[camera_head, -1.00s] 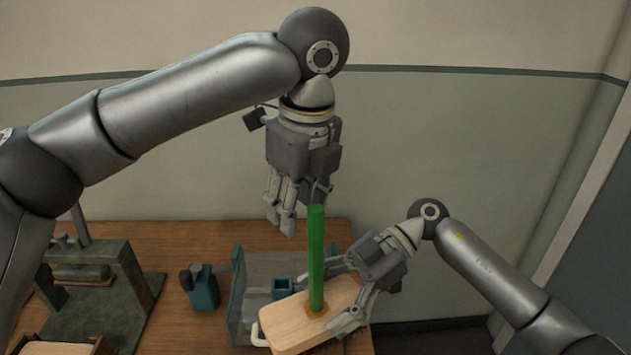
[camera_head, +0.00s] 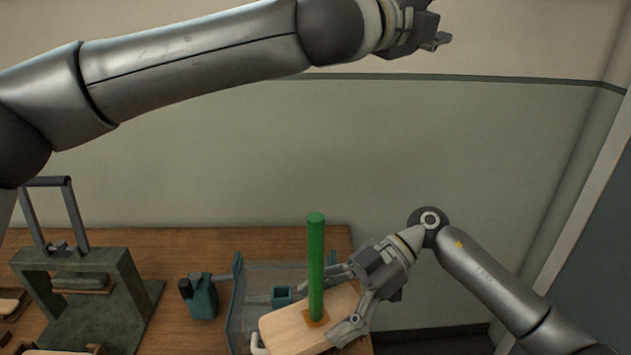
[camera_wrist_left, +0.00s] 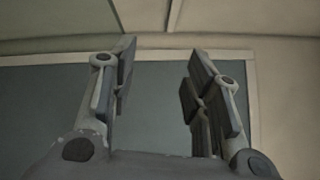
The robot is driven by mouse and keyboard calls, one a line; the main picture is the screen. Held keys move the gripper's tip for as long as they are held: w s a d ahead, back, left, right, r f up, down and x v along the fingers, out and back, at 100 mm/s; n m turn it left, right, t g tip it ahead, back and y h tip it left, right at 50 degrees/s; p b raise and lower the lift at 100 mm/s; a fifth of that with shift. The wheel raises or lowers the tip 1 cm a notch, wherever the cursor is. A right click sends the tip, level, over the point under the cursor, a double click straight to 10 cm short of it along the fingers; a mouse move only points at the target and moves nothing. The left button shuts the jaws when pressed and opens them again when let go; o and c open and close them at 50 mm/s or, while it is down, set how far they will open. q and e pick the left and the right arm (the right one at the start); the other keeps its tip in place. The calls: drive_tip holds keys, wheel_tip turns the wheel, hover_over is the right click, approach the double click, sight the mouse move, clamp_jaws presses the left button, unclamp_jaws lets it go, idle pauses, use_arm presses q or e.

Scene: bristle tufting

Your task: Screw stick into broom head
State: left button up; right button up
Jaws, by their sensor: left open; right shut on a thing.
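The green stick (camera_head: 316,262) stands upright in the wooden broom head (camera_head: 290,331), at an orange-ringed spot on its top. My right gripper (camera_head: 340,302) is shut on the broom head, with fingers on its far and near sides. My left gripper (camera_head: 440,40) is raised high at the top of the head view, well above and away from the stick. In the left wrist view its two fingers (camera_wrist_left: 160,85) are apart with nothing between them. The lower end of the stick inside the broom head is hidden.
A clear-walled bin (camera_head: 243,290) is behind and left of the broom head. Wooden blocks (camera_head: 10,305) lie at the left edge.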

use_arm(q)
drive_tip(key=s+d+r+m+g+h, duration=0.2)
drive_tip(key=s+d+m+g+h, duration=0.35)
drive_tip(key=s+m+g, duration=0.45)
drive_tip(key=s+f+m+g+y, duration=0.4)
drive_tip(key=s+f+m+g, duration=0.1)
drive_tip(key=s+f, duration=0.25)
drive_tip(key=s+a+f+m+y, duration=0.1)
drive_tip(key=s+a+f+y, duration=0.1)
drive_tip(key=a+f+y, duration=0.6)
drive_tip(key=w+a+f+y, duration=0.1)
drive_tip(key=a+y, duration=0.1)
drive_tip(key=a, duration=0.3)
drive_tip(key=w+a+f+n+t+y, duration=0.1)
drive_tip(key=a+f+y, duration=0.1)
drive_tip(key=a, duration=0.2)
drive_tip(key=w+a+f+t+y, duration=0.1)
drive_tip(key=a+y, duration=0.2)
drive_tip(key=a, duration=0.2)
drive_tip(key=shift+w+a+f+n, duration=0.2)
drive_tip(key=shift+a+f+n, duration=0.1)
drive_tip(key=shift+f, duration=0.1)
